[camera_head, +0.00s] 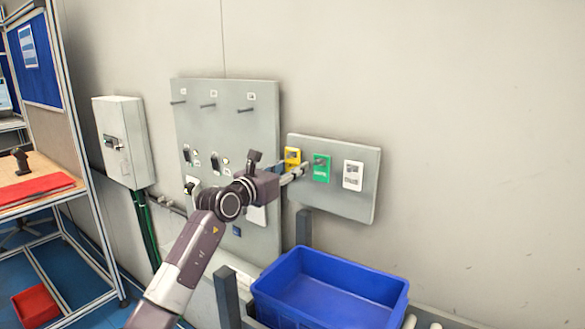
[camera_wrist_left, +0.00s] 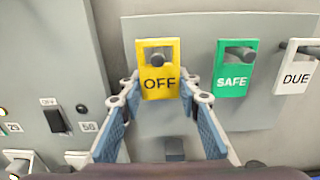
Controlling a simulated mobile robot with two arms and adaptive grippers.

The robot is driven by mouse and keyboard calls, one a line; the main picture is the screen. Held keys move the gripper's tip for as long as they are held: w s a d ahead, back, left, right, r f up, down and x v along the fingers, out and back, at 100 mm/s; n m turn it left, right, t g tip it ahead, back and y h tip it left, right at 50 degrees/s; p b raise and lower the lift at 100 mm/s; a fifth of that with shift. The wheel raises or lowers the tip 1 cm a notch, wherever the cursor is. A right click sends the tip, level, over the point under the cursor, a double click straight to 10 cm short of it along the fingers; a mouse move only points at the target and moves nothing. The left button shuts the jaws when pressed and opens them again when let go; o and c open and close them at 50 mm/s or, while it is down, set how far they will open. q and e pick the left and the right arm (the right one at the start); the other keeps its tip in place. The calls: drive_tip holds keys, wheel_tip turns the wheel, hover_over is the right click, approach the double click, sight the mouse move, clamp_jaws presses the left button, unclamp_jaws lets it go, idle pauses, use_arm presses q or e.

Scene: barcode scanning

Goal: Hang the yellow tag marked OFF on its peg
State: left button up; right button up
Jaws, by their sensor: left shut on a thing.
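The yellow tag marked OFF (camera_wrist_left: 158,81) is upright in front of the small grey board (camera_wrist_left: 200,118). A peg end shows in its cut-out; I cannot tell how far the peg passes through. The tag also shows in the head view (camera_head: 292,156) at the board's left side. My left gripper (camera_wrist_left: 157,93) has its fingers on both side edges of the tag and is shut on it. It also shows in the head view (camera_head: 298,170). My right gripper is not in view.
The green SAFE tag (camera_wrist_left: 233,72) and white DUE tag (camera_wrist_left: 294,76) hang on pegs to the right. A larger panel (camera_head: 240,140) with bare pegs (camera_head: 245,110) and switches stands left. A blue bin (camera_head: 325,285) sits below. A grey box (camera_head: 122,140) is farther left.

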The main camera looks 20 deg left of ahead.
use_arm(q)
drive_tip(key=shift+f, duration=0.1)
idle(0.3)
drive_tip(key=o, duration=1.3)
drive_tip(key=shift+c, duration=0.2)
drive_tip(key=shift+o, duration=0.2)
drive_tip(key=shift+s, duration=0.15)
drive_tip(key=shift+p+v, duration=0.5)
drive_tip(key=shift+v, duration=0.5)
drive_tip(key=p+v, duration=0.1)
drive_tip(key=v, duration=0.6)
drive_tip(key=shift+s+a, duration=0.2)
drive_tip(key=shift+s, duration=0.15)
